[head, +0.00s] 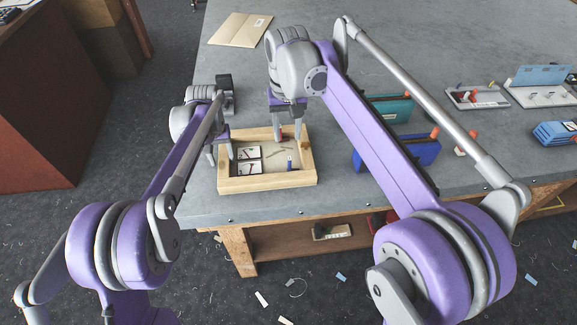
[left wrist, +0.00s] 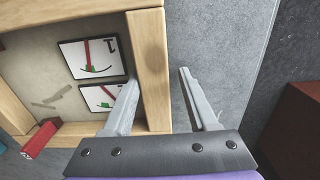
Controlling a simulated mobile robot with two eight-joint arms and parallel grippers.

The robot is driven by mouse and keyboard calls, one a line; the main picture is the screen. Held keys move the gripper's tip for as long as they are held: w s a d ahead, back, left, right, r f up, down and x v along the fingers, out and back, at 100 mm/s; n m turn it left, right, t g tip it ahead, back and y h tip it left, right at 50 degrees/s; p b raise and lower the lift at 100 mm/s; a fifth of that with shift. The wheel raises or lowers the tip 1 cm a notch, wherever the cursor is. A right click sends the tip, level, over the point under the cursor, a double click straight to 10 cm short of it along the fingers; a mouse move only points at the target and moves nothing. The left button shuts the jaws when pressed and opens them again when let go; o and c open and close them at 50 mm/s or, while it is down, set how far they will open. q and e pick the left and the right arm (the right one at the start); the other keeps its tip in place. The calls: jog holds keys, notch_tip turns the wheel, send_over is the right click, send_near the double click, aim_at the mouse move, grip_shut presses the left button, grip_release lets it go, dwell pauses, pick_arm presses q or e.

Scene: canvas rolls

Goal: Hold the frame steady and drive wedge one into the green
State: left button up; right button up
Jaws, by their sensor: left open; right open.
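The wooden frame (head: 266,183) lies on the grey table near its front left corner. Inside it are two white dial cards, the upper one (head: 249,153) and the lower one (head: 249,168). In the left wrist view, the card marked 1 (left wrist: 92,58) has a red needle and a green arc. A small blue piece (head: 290,163) stands inside on the right. My left gripper (head: 222,152) is open, its fingers straddling the left wall. My right gripper (head: 287,128) is open above the far wall by the red wedge.
A blue box (head: 412,153) and a teal box (head: 392,109) stand right of the frame, partly behind my right arm. Grey trays (head: 477,97) lie further right. A cardboard sheet (head: 240,30) lies at the back. The table edge is close in front.

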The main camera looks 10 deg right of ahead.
pick_arm(q)
jog(key=shift+d+r, duration=0.2)
jog(key=shift+d, duration=0.05)
notch_tip(320, 180, up, 21)
jog(key=p, duration=0.4)
jog(key=shift+a+f+p, duration=0.2)
jog(key=shift+a+p, duration=0.1)
jog(key=shift+a, duration=0.05)
pick_arm(e)
notch_tip(320, 180, up, 8)
jog(key=w, duration=0.2)
jog(key=shift+w+d+t, duration=0.15)
jog(key=shift+w+t, duration=0.15)
jog(key=shift+w, duration=0.05)
pick_arm(q)
jog(key=shift+w, duration=0.1)
pick_arm(e)
jog(key=shift+f, duration=0.15)
jog(key=shift+s, duration=0.2)
pick_arm(q)
jog(key=shift+s, duration=0.2)
